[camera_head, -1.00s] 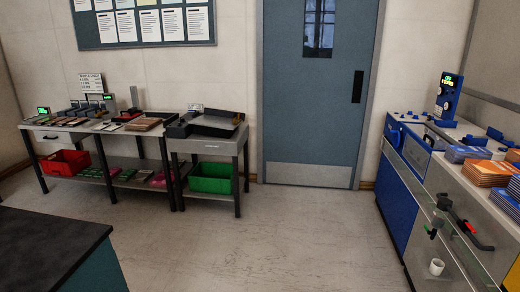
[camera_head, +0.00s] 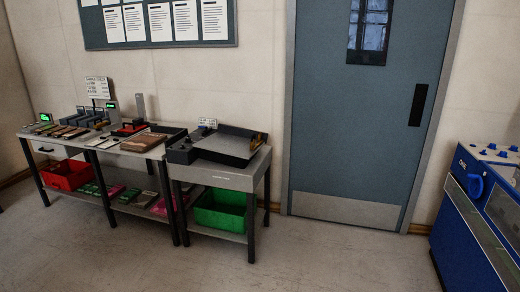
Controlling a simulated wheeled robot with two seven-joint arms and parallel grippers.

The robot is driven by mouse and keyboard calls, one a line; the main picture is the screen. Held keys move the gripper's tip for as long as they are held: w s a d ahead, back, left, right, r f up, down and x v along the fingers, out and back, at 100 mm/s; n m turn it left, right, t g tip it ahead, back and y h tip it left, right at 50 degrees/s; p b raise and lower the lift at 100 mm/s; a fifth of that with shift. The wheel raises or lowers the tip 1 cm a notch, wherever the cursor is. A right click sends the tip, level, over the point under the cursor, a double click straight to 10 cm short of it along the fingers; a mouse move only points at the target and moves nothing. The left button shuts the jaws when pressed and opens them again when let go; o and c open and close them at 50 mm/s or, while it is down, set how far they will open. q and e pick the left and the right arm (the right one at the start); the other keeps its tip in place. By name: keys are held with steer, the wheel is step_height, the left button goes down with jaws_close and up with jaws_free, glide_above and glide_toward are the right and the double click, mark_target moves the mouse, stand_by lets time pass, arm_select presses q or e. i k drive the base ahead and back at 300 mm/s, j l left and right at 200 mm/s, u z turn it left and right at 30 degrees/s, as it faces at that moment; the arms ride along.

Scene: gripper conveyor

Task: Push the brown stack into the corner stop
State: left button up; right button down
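A flat brown stack (camera_head: 142,142) lies on the right part of the long grey table (camera_head: 150,154) at the left, close to its right end. A dark tray-like unit with a raised edge (camera_head: 217,147) stands on the smaller table to its right. I cannot tell which part is the corner stop at this distance. Neither of my grippers shows in the head view.
A red bin (camera_head: 67,174) and a green bin (camera_head: 220,210) sit on the lower shelves. A blue machine (camera_head: 485,215) stands at the right, beyond the closed door (camera_head: 366,110). The floor (camera_head: 330,255) before the tables is clear.

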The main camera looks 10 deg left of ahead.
mark_target(142, 144)
steer(key=i+j+u, duration=0.1)
steer(key=i+u, duration=0.35)
steer(key=i, duration=0.15)
steer(key=i+u, duration=0.45)
steer(key=i+l+u, duration=0.45)
steer(key=i, duration=0.2)
steer(key=i+j, duration=0.2)
steer(key=i, duration=0.2)
steer(key=i+j+u, duration=0.15)
steer(key=i, duration=0.25)
steer(key=i+j, duration=0.3)
steer(key=i+u, duration=0.05)
steer(key=i, duration=0.05)
